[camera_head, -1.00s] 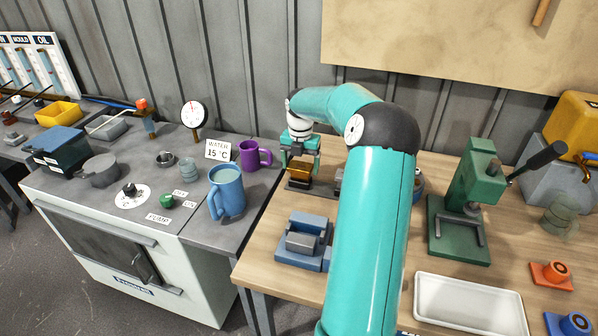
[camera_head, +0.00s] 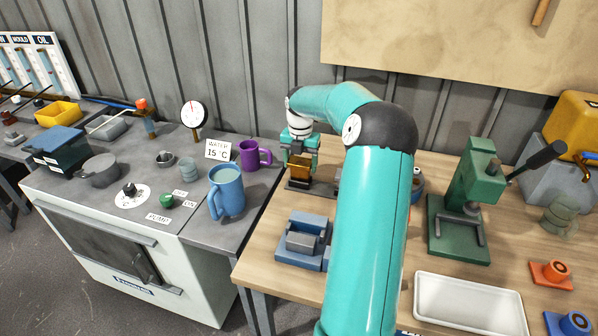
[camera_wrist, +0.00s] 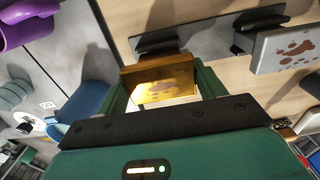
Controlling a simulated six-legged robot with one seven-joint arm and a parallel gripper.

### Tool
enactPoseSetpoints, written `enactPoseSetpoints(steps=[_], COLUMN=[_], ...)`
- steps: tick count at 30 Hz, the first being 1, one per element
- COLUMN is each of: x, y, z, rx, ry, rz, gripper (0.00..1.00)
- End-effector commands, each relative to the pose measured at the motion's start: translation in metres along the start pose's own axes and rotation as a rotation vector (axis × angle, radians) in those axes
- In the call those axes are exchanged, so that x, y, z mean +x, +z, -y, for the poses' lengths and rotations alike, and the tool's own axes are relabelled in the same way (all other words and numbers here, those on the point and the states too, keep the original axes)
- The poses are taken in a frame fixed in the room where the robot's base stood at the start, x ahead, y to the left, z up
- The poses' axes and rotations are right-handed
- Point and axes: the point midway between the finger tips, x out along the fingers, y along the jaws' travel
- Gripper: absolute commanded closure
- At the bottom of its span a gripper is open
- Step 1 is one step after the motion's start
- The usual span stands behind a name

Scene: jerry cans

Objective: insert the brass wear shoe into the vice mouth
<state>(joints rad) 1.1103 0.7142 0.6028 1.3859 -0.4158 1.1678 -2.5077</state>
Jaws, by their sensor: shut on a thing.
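The brass wear shoe (camera_head: 299,168) is between the fingers of my gripper (camera_head: 300,158), just above a dark low stand (camera_head: 312,190) at the back left of the wooden bench. In the wrist view the shoe (camera_wrist: 167,88) shows a golden face with brown patches, and the green fingers of my gripper (camera_wrist: 163,90) are shut on its sides. I cannot tell whether it still touches the stand. The blue vice (camera_head: 317,222) stands nearer the front, with grey jaws (camera_head: 304,240) and its mouth facing up; my gripper is behind it, apart from it.
A grey spotted block (camera_wrist: 287,48) sits right of the shoe in the wrist view. A blue mug (camera_head: 228,192) and purple mug (camera_head: 249,154) stand left on the grey counter. A green press (camera_head: 470,205) and white tray (camera_head: 468,303) are at the right. Bare wood surrounds the vice.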

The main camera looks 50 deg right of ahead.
Motion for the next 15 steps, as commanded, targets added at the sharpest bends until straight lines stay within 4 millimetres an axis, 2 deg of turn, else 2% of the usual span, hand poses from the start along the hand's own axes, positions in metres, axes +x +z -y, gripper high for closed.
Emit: enactPoseSetpoints(steps=[15], x=[-0.038], y=[0.0], z=[0.0], rx=[-0.001], ry=[0.0], rz=[0.001], gripper=[0.51])
